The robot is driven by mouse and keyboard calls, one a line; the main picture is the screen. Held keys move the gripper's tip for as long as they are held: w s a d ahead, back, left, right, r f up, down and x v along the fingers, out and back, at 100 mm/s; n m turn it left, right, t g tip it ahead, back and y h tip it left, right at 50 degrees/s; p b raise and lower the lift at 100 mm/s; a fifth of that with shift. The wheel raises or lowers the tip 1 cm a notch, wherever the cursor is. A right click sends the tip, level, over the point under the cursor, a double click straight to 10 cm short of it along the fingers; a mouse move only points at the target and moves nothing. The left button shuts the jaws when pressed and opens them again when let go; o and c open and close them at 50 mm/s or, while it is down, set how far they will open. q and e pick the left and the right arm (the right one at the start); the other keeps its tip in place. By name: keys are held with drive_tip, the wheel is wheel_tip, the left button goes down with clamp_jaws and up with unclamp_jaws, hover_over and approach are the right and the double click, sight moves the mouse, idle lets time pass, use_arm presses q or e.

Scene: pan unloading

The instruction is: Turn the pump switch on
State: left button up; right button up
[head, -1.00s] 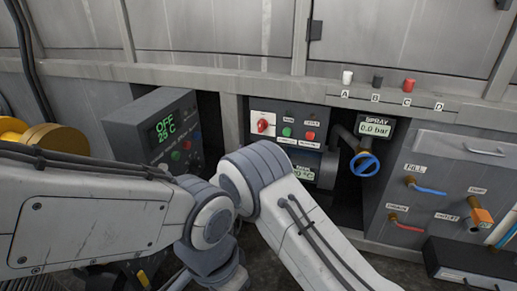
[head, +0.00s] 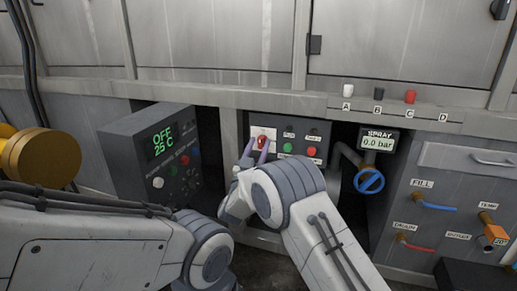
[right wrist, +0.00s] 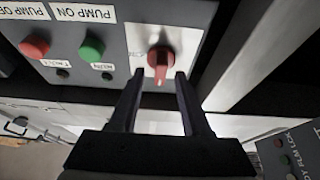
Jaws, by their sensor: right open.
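The pump panel (head: 300,127) carries a red rotary knob (head: 262,139) on a white plate, with a green button (head: 288,148) and a red button (head: 311,151) to its right. In the right wrist view the panel is upside down: the knob (right wrist: 160,60) has its handle pointing down the picture, beside the green button (right wrist: 91,50), labelled PUMP ON, and the red button (right wrist: 35,46), labelled PUMP OFF. My right gripper (head: 257,148) is open at the knob. Its fingertips (right wrist: 160,74) lie either side of the handle; contact is unclear. My left gripper is out of view.
A control box (head: 150,150) reading OFF, 25 C stands left of the panel. A blue valve wheel (head: 370,181) sits right, below a SPRAY display (head: 377,142) reading 0.0 bar. A drawer panel with several coloured handles is further right. A ledge (head: 300,97) runs above.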

clamp_jaws()
drive_tip(key=shift+m, duration=0.3)
drive_tip(key=m+h, duration=0.1)
drive_tip(key=m, duration=0.1)
drive_tip(key=m+g+h, duration=0.1)
drive_tip(key=m, duration=0.2)
drive_tip(key=shift+h, duration=0.4)
drive_tip(key=m+g+h, duration=0.1)
drive_tip(key=m, duration=0.2)
drive_tip(key=m+g, duration=0.1)
drive_tip(key=m, duration=0.2)
drive_tip(key=shift+g+h, duration=0.3)
drive_tip(key=shift+h, duration=0.1)
drive_tip(key=m+g, duration=0.1)
drive_tip(key=m, duration=0.2)
drive_tip(key=m+g, duration=0.1)
drive_tip(key=m, duration=0.1)
drive_tip(key=shift+m+h, duration=0.3)
drive_tip(key=shift+m, duration=0.1)
drive_tip(key=shift+a+m+g+p, duration=0.1)
drive_tip(key=shift+m+g+p, duration=0.7)
drive_tip(key=shift+m, duration=1.7)
